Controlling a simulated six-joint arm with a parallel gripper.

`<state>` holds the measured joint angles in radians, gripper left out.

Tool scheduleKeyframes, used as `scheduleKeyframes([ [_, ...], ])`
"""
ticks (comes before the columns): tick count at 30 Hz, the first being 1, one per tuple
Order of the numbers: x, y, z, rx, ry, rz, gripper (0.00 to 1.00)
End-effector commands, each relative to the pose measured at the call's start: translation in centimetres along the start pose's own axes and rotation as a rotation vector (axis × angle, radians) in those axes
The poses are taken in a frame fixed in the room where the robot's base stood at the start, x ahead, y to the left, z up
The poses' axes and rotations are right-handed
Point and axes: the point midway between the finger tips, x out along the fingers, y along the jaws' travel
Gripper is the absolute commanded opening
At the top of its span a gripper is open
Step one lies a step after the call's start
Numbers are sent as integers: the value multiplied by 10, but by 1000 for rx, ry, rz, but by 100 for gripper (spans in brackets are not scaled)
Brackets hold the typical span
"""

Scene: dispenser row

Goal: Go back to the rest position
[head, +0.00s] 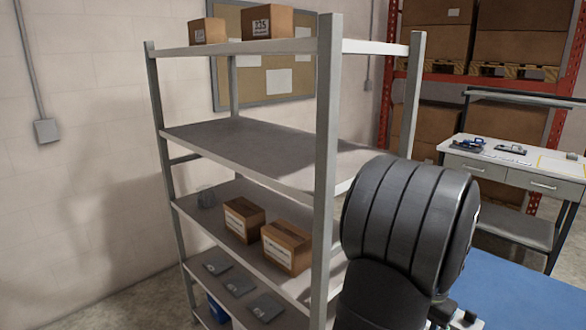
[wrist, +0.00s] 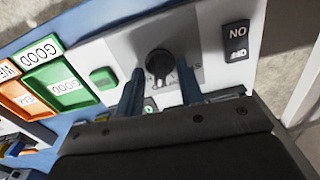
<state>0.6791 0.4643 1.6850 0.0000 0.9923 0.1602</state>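My gripper (wrist: 160,76) shows in the wrist view with its two blue-grey fingers apart, one on each side of a round black knob (wrist: 159,62). The knob sits on a light grey panel (wrist: 215,45). Slim gaps seem to show between fingers and knob, and I cannot tell how far the tips are from the panel. Nothing is held. In the head view my dark arm hides the gripper.
In the head view, a metal shelf (head: 327,150) with boxes stands beside my arm. A blue surface (head: 520,290) lies at lower right.

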Motion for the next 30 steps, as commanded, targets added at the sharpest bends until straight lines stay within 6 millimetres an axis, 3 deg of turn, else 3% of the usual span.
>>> scheduleKeyframes([
  [30, 0, 1, 0, -823, 0, 0, 35],
])
